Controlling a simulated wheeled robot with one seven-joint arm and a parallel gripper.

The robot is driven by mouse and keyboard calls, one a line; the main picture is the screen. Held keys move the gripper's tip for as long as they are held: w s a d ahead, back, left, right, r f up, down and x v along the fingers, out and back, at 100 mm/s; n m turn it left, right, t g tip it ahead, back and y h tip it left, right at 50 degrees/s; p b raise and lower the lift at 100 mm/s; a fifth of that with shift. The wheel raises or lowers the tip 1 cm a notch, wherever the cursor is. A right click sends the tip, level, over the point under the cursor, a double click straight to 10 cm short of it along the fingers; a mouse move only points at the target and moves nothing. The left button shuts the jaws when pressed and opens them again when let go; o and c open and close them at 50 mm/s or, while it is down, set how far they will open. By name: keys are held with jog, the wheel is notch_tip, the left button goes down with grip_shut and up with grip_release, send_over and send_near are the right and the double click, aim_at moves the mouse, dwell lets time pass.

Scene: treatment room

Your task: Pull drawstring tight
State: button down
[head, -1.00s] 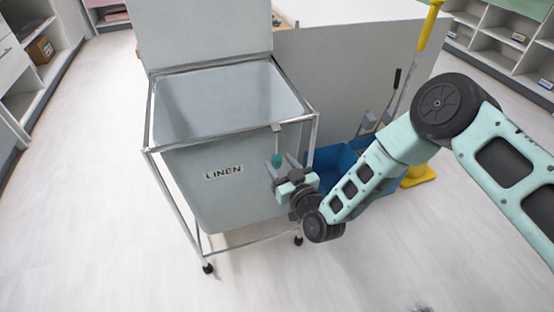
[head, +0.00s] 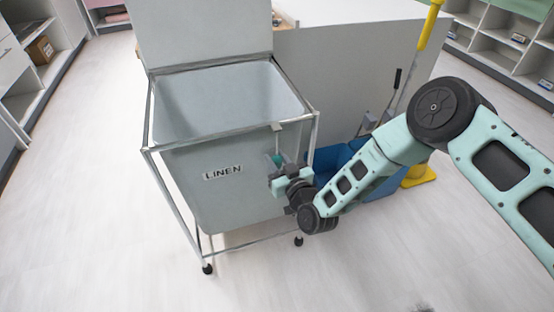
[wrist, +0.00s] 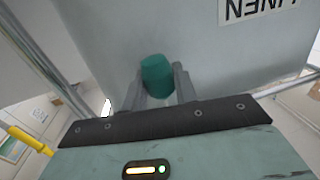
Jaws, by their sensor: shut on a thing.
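The linen bag (head: 222,195) is grey, labelled LINEN, and hangs open in a metal frame. A short pale cord (head: 277,127) hangs from its front right rim, with a teal toggle (head: 276,160) at its lower end. My gripper (head: 276,171) is at the front right of the bag and shut on the teal toggle. In the wrist view, the toggle (wrist: 156,76) sits between the two grey fingers, close in front of the bag wall. The cord is not clear in the wrist view.
The bag's wheeled metal frame (head: 174,205) has its right front post just right of my gripper. A blue bin (head: 338,160) and a yellow-handled mop (head: 428,40) stand behind my arm. The raised lid (head: 207,35) is at the back. Floor in front is clear.

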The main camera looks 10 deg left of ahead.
notch_tip(320, 180, down, 16)
jog(key=b, duration=1)
jog(key=shift+d, duration=0.1)
jog(key=c, duration=1.1)
grip_release()
jog(key=shift+f, duration=0.15)
jog(key=p+v, duration=0.3)
jog(key=v, duration=1.4)
jog(key=shift+s, duration=0.25)
jog(key=shift+r, duration=0.2)
